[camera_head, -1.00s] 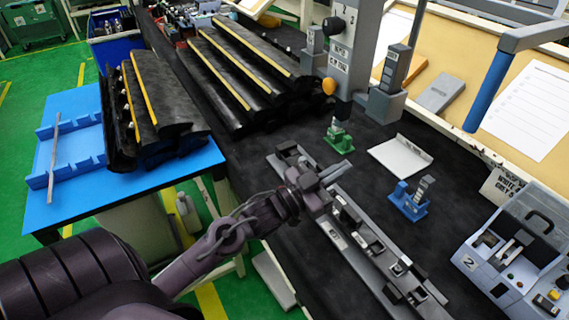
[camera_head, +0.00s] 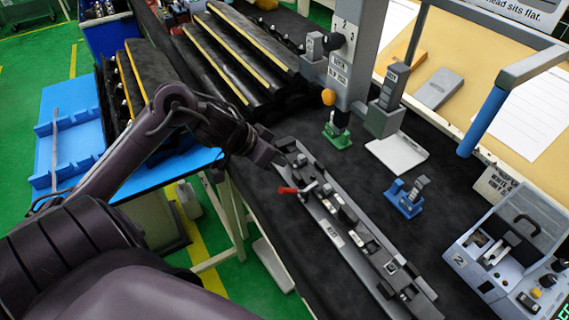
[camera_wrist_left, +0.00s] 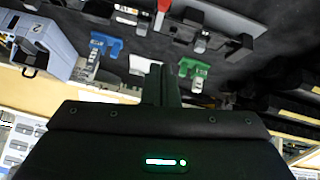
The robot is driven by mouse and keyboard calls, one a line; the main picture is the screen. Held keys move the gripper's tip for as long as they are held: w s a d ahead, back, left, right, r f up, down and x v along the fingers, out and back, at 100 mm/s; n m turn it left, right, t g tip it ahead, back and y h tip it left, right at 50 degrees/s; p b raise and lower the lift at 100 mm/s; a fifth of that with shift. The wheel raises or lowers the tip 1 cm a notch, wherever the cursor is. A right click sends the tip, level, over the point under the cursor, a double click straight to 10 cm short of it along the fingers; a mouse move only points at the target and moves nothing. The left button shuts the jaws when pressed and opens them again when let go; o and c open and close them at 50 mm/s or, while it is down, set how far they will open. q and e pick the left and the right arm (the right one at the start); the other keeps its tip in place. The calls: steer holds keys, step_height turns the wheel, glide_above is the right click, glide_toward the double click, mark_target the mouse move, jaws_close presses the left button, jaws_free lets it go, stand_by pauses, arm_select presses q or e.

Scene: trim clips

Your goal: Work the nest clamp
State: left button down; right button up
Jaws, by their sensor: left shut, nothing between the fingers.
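The long grey nest fixture (camera_head: 335,235) lies on the black bench, with several small blocks and clips along it. A clamp lever with a red handle (camera_head: 288,190) sticks out from its left side near the far end. The red handle also shows at the top of the left wrist view (camera_wrist_left: 160,18). My left gripper (camera_head: 280,160) is at the far end of the fixture, apart from the red handle. Its fingers (camera_wrist_left: 161,85) are shut and empty. My right gripper is not in view.
A green block (camera_head: 336,134) and a blue block (camera_head: 405,197) stand right of the fixture. A grey post machine (camera_head: 354,60) is behind. A control box (camera_head: 510,250) is at the right.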

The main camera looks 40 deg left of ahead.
arm_select(q)
steer(key=f, duration=0.2)
steer(key=d+f, duration=0.1)
steer(key=f, duration=0.2)
steer(key=w+f, duration=0.1)
steer(key=f, duration=0.1)
steer(key=shift+d+f+p, duration=0.3)
steer(key=shift+f+p, duration=0.1)
steer(key=shift+f, duration=0.1)
